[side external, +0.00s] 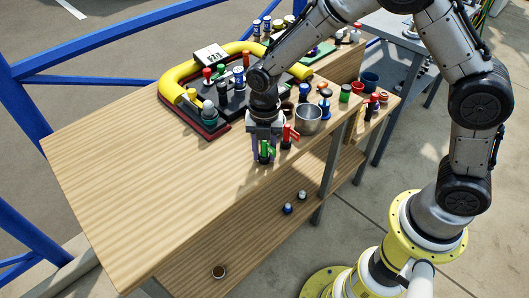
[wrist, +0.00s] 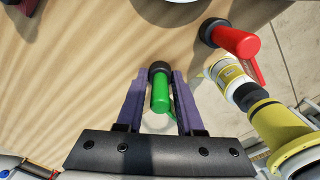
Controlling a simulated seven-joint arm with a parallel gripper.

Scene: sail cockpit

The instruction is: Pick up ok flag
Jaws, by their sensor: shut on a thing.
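The green flag (side external: 266,151), a small green piece with a dark round end, is taken as the ok flag. It stands near the front edge of the wooden table (side external: 150,185). My gripper (side external: 264,158) points down and is shut on it. In the wrist view the green flag (wrist: 160,96) lies between the two purple-grey fingers of my gripper (wrist: 160,80), its dark end at their tips. I cannot tell whether it touches the table. No writing on it can be read.
A red flag (side external: 287,137) stands close beside on the right; it also shows in the wrist view (wrist: 237,40). A metal bowl (side external: 308,119) is behind it. A control panel with a yellow rim (side external: 172,85) and several knobs stands behind left. The table's left is clear.

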